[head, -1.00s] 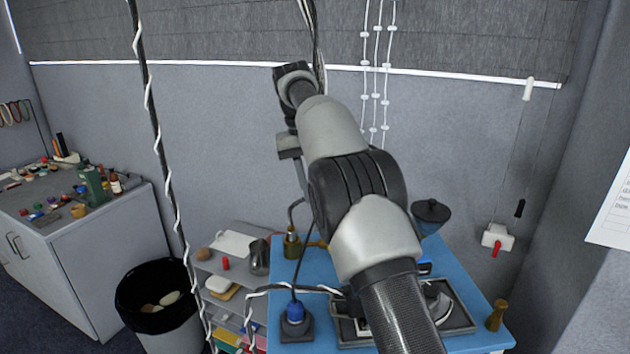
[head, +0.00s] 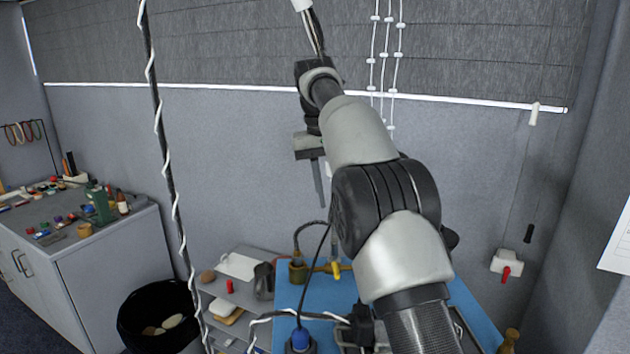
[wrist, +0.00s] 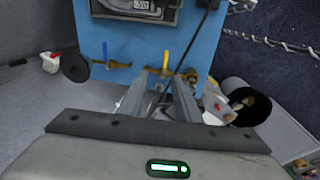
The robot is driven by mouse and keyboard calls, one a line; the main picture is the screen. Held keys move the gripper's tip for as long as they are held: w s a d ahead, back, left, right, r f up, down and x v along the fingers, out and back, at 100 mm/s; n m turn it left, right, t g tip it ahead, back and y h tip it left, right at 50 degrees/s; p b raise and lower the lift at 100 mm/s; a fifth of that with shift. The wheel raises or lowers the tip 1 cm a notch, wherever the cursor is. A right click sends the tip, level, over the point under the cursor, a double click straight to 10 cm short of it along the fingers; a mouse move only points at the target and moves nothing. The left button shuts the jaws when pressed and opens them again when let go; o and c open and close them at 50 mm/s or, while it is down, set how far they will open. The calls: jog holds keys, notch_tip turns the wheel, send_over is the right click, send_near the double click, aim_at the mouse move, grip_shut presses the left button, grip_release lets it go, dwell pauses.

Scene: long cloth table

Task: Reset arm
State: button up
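My gripper (head: 319,190) hangs from my raised arm, in front of the grey wall and above the blue-topped table (head: 318,290). In the wrist view its two fingers (wrist: 161,82) stand apart with a gap between them, and nothing shows held. The blue table (wrist: 120,30) shows beyond the fingertips there. My arm hides much of the table in the head view.
Brass fittings with a yellow handle (head: 336,270) stand at the table's back edge. A black bin (head: 160,318), a shelf unit (head: 240,267) and a cluttered cabinet (head: 110,250) are left. A white cord wraps a pole (head: 165,150).

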jog(key=s+d+r+t+y, duration=0.1)
jog(key=s+d+r, duration=0.25)
jog(key=s, duration=0.55)
jog(key=s+d+r+t+y, duration=0.1)
jog(key=s+d+r+t, duration=0.2)
jog(key=s, duration=0.5)
jog(key=s+d+f, duration=0.1)
jog(key=s+f, duration=0.5)
jog(key=s, duration=0.3)
jog(key=s+d+f+t, duration=0.1)
jog(key=s+f, duration=0.4)
jog(key=s, duration=0.5)
jog(key=shift+d+f, duration=0.35)
jog(key=shift+d, duration=0.2)
jog(key=shift+s, duration=0.1)
